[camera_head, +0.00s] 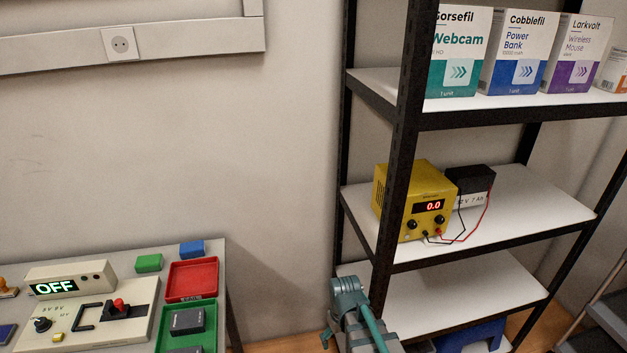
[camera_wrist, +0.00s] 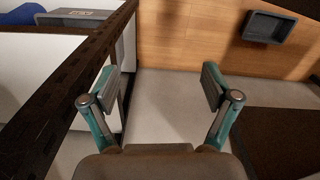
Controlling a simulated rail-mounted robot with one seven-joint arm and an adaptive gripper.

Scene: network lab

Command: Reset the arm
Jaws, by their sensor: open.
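My gripper (camera_wrist: 160,88) is open in the wrist view. Its two teal-and-grey fingers stand wide apart with nothing between them. Beyond them are a pale grey surface and a wooden surface. Part of my teal and grey arm (camera_head: 352,310) shows at the bottom centre of the head view, in front of the metal shelf rack (camera_head: 398,150). The gripper's fingers cannot be made out clearly there.
A dark rack post (camera_wrist: 60,90) runs close by my gripper's left side. A grey tray (camera_wrist: 268,27) lies beyond at the upper right. A yellow power supply (camera_head: 414,198) stands on the middle shelf. A table at lower left holds a test panel (camera_head: 95,318) and a red tray (camera_head: 191,270).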

